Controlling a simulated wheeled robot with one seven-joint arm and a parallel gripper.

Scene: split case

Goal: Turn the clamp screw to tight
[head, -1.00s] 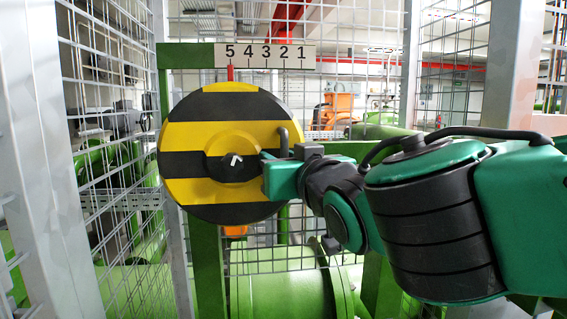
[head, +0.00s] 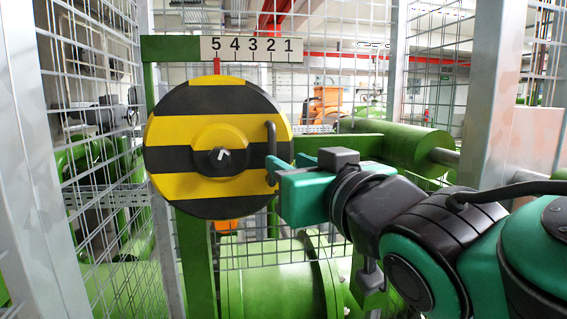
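The clamp screw is a large round wheel (head: 185,185) with yellow and black stripes and a raised hub (head: 220,158) bearing a white mark. A dark bar handle (head: 270,136) stands at its right edge. Above it is a scale plate (head: 252,49) reading 5 4 3 2 1 from left to right, with a red pointer (head: 217,67) under the 5. My gripper (head: 272,171) is at the handle's lower part, with its green fingers reaching in from the right. Whether its fingers are closed on the handle cannot be told from this angle.
A green post and frame (head: 197,265) carry the wheel and scale. Wire mesh (head: 100,215) and a grey post (head: 40,160) stand at left, another grey post (head: 490,95) at right. Green pipework (head: 280,285) lies below, with a green cylinder (head: 400,145) behind my arm.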

